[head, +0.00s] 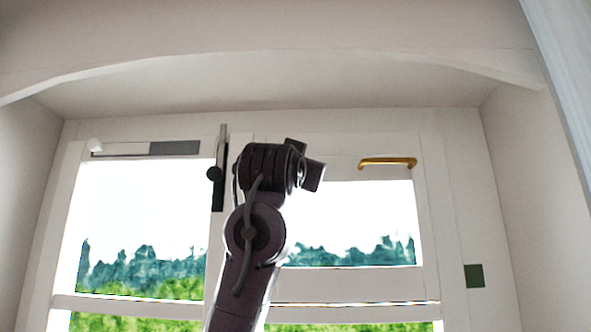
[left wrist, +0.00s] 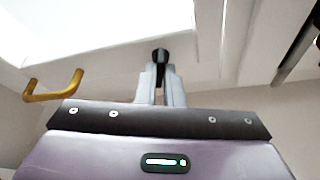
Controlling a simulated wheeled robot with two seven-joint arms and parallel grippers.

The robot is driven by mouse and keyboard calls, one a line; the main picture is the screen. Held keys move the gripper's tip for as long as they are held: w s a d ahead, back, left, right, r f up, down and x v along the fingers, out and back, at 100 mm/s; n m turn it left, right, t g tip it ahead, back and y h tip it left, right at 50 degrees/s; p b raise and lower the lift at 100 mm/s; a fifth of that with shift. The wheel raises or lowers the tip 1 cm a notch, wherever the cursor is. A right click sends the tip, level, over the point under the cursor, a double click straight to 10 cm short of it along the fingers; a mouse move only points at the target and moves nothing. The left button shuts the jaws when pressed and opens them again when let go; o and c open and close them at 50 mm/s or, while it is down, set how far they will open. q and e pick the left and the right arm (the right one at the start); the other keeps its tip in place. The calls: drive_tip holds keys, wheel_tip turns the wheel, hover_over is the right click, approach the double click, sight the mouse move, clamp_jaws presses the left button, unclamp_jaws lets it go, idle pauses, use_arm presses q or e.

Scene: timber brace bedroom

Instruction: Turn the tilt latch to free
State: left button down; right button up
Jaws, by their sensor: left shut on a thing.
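My left gripper (left wrist: 160,88) shows in the left wrist view with its two pale fingers shut on a small black knob (left wrist: 160,54) at the window frame. The knob may be the tilt latch; its turned position cannot be read. In the head view my left arm rises in front of the window's middle, and its wrist hides the fingertips and the held knob. A gold handle (head: 388,162) is on the right sash's top rail, right of my wrist; it also shows in the left wrist view (left wrist: 52,92). My right gripper is not in view.
A grey bar (head: 174,148) runs along the left sash's top. A green square (head: 474,276) is on the right frame. White side walls and an arch enclose the window.

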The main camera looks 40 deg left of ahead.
use_arm(q)
drive_tip(key=shift+d+r+n+g+y+b, duration=0.1)
drive_tip(key=shift+n+g+y+b, duration=0.15)
drive_tip(key=shift+n+y, duration=0.8)
drive_tip(key=shift+r+n+g+y+b, duration=0.15)
drive_tip(key=shift+n+y+b, duration=0.1)
drive_tip(key=shift+n, duration=1.6)
drive_tip(key=shift+f, duration=0.1)
drive_tip(key=c, duration=1.6)
unclamp_jaws()
drive_tip(key=shift+w+f, duration=0.15)
drive_tip(key=shift+o, duration=0.2)
drive_tip(key=b+v, duration=0.5)
drive_tip(key=v, duration=0.2)
drive_tip(key=shift+s+d, duration=0.25)
drive_tip(key=shift+s, duration=0.05)
drive_tip(key=shift+f, duration=0.15)
